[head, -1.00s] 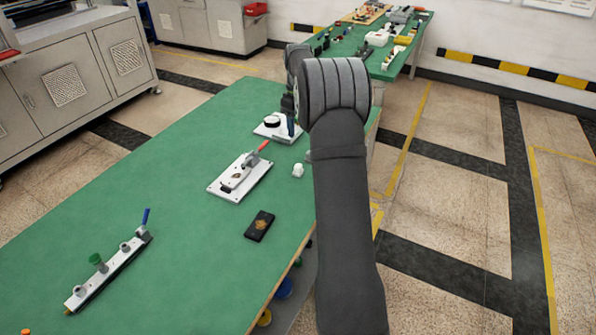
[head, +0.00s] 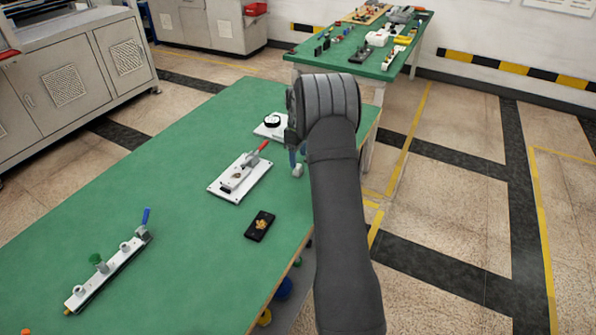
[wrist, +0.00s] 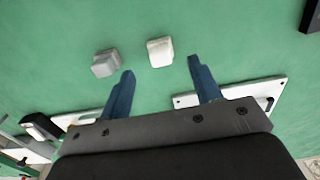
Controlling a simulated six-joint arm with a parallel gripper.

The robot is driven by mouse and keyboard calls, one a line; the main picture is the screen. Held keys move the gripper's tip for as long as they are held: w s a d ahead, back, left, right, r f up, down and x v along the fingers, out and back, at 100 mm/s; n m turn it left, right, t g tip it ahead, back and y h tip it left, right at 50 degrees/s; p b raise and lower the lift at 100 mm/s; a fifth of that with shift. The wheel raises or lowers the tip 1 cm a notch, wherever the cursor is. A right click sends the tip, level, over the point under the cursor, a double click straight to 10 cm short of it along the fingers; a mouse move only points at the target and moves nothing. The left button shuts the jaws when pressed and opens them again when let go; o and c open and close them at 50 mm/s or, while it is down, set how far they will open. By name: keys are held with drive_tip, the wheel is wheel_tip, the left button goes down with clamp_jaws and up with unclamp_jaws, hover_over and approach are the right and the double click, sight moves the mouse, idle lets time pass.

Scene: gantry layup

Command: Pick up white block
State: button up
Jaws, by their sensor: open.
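The white block (wrist: 159,52) sits on the green table in the wrist view, just beyond the gap between my fingertips. A similar greyish block (wrist: 105,63) lies to its left, just past the left fingertip. In the head view a small pale block (head: 297,170) stands near the table's right edge; I cannot tell the two apart there. My gripper (wrist: 160,66) is open, with two blue fingers apart and nothing between them. In the head view a blue finger (head: 292,157) shows right by the pale block, and my arm hides the rest of the gripper.
A white plate with a red-handled clamp (head: 226,193) lies left of the block. A black box (head: 260,226) lies in front, and a rail with knobs (head: 105,274) at front left. The table's middle is clear.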

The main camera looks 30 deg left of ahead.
sight(298, 166)
wheel_tip(298, 166, down, 5)
drive_tip(key=shift+f, duration=0.1)
drive_tip(key=c, duration=1.1)
